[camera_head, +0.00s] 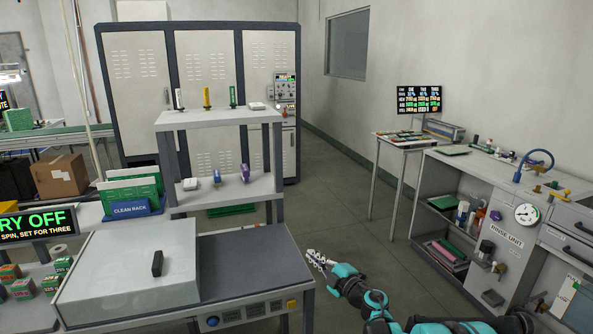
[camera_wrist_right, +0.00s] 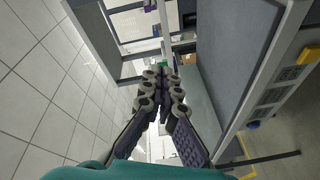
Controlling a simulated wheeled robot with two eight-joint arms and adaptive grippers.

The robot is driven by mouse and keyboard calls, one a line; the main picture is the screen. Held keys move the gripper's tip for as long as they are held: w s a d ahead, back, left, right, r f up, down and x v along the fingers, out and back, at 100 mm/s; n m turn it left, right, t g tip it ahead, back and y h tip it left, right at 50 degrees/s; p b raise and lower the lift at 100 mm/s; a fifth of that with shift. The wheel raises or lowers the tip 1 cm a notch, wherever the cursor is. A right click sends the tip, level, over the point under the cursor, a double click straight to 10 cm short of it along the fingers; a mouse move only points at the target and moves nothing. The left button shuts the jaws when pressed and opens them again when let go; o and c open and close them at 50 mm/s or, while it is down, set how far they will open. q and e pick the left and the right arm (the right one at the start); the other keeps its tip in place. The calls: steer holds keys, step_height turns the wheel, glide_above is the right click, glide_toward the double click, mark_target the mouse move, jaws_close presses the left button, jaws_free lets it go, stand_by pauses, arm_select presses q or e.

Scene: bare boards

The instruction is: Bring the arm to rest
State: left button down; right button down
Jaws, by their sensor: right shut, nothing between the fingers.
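My right gripper (camera_head: 318,259) shows in the head view just right of the bench's front right corner, over the floor. Its teal arm comes in from the lower right. In the right wrist view the fingers of the right gripper (camera_wrist_right: 163,72) are together at the tips with nothing between them. My left gripper is not in the head view.
A bench (camera_head: 252,262) with a grey lidded box (camera_head: 125,268) stands at left, close to my right gripper. A shelf (camera_head: 220,117) rises behind it. A rinse unit (camera_head: 502,232) stands at right. The floor (camera_head: 345,215) between them is clear.

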steer(key=s+d+r+m+t+h, duration=0.35)
steer(key=d+r+m+h, duration=0.3)
steer(key=r, duration=0.45)
steer(key=s+d+r+m+g+h, duration=0.2)
steer(key=s+d+m+h, duration=0.4)
steer(key=s+d+m, duration=0.3)
steer(key=s+a+f+m+g, duration=0.1)
steer(key=s+f+g, duration=0.2)
steer(key=s+f, duration=0.3)
steer(key=s+a+f+m+g+y, duration=0.1)
steer(key=s+f, duration=0.4)
steer(key=s, duration=0.8)
steer(key=s+a+f+m+g+y, duration=0.1)
steer(key=s+f+m+g, duration=0.2)
steer(key=s, duration=0.7)
step_height(320, 180, down, 4)
steer(key=shift+r+g, duration=0.2)
steer(key=shift+g, duration=0.85)
steer(key=shift+w+a, duration=0.1)
